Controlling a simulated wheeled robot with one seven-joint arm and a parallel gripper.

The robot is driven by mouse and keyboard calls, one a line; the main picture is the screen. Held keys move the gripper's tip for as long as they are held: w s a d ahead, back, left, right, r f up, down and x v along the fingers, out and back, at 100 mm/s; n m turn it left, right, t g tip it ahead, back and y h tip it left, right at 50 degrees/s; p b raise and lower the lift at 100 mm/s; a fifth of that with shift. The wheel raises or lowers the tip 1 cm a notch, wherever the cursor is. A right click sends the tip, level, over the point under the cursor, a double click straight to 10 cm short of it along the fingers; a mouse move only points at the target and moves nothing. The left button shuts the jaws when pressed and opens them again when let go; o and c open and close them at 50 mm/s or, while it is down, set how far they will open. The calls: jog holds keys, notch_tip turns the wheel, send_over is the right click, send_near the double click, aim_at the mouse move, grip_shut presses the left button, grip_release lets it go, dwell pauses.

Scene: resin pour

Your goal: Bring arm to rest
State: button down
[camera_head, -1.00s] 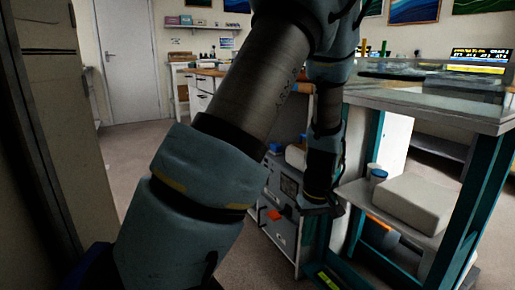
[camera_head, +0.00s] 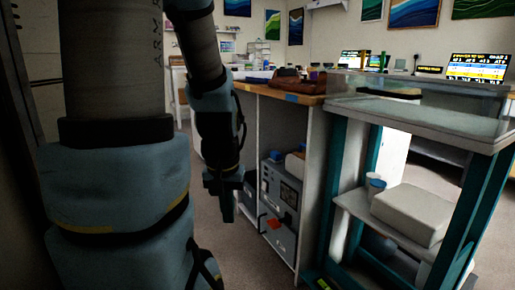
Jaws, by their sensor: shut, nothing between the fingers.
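My arm (camera_head: 115,190) fills the left of the head view, with its thick upper part upright and close to the camera. Its forearm (camera_head: 212,105) hangs down beyond it. My gripper (camera_head: 228,205) points downward at the end of the forearm, in front of the wooden-topped cabinet's left side. It looks shut and holds nothing that I can see. The fingertips are dark and small in this view.
A teal-legged table (camera_head: 440,122) stands at right, with a white block (camera_head: 412,216) and cups (camera_head: 375,184) on its lower shelf. A wooden-topped cabinet (camera_head: 262,90) holds a grey box (camera_head: 278,205). Carpet (camera_head: 215,250) shows between my arm and the cabinet.

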notch_tip(320, 180, up, 30)
jog(key=p, duration=2.8)
jog(key=shift+p, duration=0.35)
